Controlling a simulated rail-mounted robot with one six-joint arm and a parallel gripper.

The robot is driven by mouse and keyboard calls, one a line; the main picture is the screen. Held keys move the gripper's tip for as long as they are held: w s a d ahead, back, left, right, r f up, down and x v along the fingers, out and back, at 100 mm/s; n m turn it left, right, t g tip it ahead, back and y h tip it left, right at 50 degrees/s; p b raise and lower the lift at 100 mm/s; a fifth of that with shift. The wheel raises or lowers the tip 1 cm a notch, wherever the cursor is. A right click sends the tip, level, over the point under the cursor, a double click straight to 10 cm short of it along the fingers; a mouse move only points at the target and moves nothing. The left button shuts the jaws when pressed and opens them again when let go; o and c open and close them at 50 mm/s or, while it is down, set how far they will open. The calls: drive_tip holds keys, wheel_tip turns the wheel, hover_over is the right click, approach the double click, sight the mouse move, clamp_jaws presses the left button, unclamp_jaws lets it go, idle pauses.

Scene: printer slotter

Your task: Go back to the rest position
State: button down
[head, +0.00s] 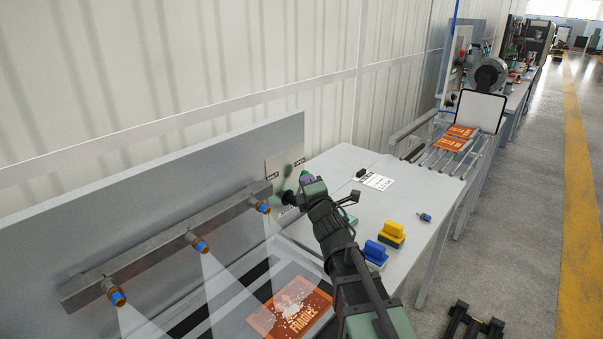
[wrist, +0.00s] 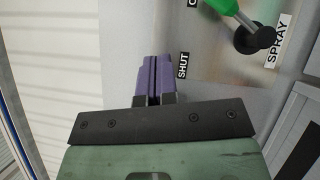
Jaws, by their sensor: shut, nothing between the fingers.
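My gripper (wrist: 153,80) shows in the wrist view with its two purple fingers together and nothing between them. It is in front of a grey panel, beside a label reading SHUT (wrist: 183,66). A green-handled lever (wrist: 235,14) on a dark round pivot points toward the upper left, near a label reading SPRAY (wrist: 277,42). In the head view my gripper (head: 305,178) is at the panel (head: 284,165) at the right end of the nozzle bar, and my arm hides part of the table behind it.
Several blue-and-orange nozzles (head: 199,245) spray pale cones downward. An orange FRAGILE panel (head: 292,308) with white patches lies below. The table holds a yellow block (head: 391,234), a blue block (head: 375,252), a spare nozzle (head: 425,217) and a paper (head: 374,181). Open floor lies to the right.

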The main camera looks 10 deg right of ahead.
drive_tip(key=shift+s+d+r, duration=0.1)
drive_tip(key=shift+s+r, duration=0.05)
drive_tip(key=shift+s, duration=0.35)
drive_tip(key=shift+s+d+r, duration=0.1)
drive_tip(key=shift+s, duration=0.4)
drive_tip(key=s+d+f+m+g+h, duration=0.3)
drive_tip(key=d+f+m+g+h, duration=0.3)
drive_tip(key=f+m, duration=0.45)
drive_tip(key=s+a+f+m+g+y, duration=0.1)
drive_tip(key=s+f+m+g, duration=0.1)
drive_tip(key=s, duration=0.4)
drive_tip(key=s+a+f+m+g+y+p, duration=0.1)
drive_tip(key=s+f+m+g, duration=0.2)
drive_tip(key=s+m+g, duration=0.2)
drive_tip(key=s+a+f+m+g+y, duration=0.1)
drive_tip(key=s+m+g, duration=0.3)
drive_tip(key=s, duration=0.5)
drive_tip(key=shift+a+f+g+y, duration=0.15)
drive_tip(key=shift+a+f+g, duration=0.1)
drive_tip(key=shift+f+g, duration=0.3)
drive_tip(key=shift+a+f+g+y, duration=0.15)
drive_tip(key=shift+a+f+g, duration=0.15)
drive_tip(key=shift+g, duration=0.35)
drive_tip(key=shift+s, duration=0.1)
